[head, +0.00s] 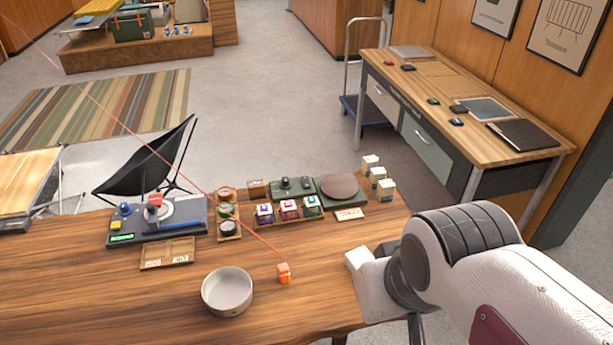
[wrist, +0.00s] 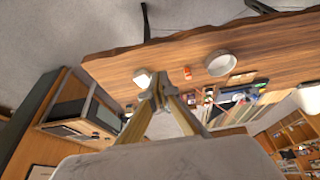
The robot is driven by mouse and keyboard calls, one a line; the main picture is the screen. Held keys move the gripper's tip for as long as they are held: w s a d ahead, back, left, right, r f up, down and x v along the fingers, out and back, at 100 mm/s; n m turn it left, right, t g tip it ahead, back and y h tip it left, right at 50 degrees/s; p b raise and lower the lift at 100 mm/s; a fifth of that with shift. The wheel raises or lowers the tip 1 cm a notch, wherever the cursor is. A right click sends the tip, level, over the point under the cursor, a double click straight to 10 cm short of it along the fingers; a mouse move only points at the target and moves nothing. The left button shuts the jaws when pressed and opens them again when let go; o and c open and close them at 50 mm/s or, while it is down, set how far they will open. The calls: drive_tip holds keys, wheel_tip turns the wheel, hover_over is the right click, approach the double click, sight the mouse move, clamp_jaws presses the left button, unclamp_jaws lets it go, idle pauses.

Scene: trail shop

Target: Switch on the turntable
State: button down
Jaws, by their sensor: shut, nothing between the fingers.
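The turntable (head: 340,187) is a brown round disc on a dark green base, near the back edge of the wooden table in the head view. A dark green unit with knobs (head: 292,188) stands directly left of it. I cannot read whether any switch is on. In the wrist view, my gripper (wrist: 160,84) has its fingers together and empty, over the table area. In the head view, my arm covers the right side and the fingertips are not visible. The turntable is too small to make out surely in the wrist view.
A metal bowl (head: 227,291) and a small orange object (head: 284,273) stand at the front. Small colored boxes (head: 289,209) sit in a tray before the turntable. White cartons (head: 378,178) stand right of it. A dark device with a red part (head: 157,219) is at left.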

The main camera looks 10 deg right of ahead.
drive_tip(key=w+d+f+t, duration=0.15)
drive_tip(key=w+f, duration=0.45)
drive_tip(key=w, duration=0.6)
drive_tip(key=w+d+f+h, duration=0.1)
drive_tip(key=w+d+f, duration=0.1)
drive_tip(key=w+f, duration=0.8)
drive_tip(key=w+d+f, duration=0.2)
drive_tip(key=w+f, duration=0.1)
drive_tip(key=w, duration=1.2)
drive_tip(key=w+a+r+t+y, duration=0.1)
drive_tip(key=w+r+t, duration=0.4)
drive_tip(key=w, duration=0.7)
drive_tip(key=shift+w+r, duration=0.35)
drive_tip(key=shift+r, duration=0.25)
drive_tip(key=shift+a, duration=0.1)
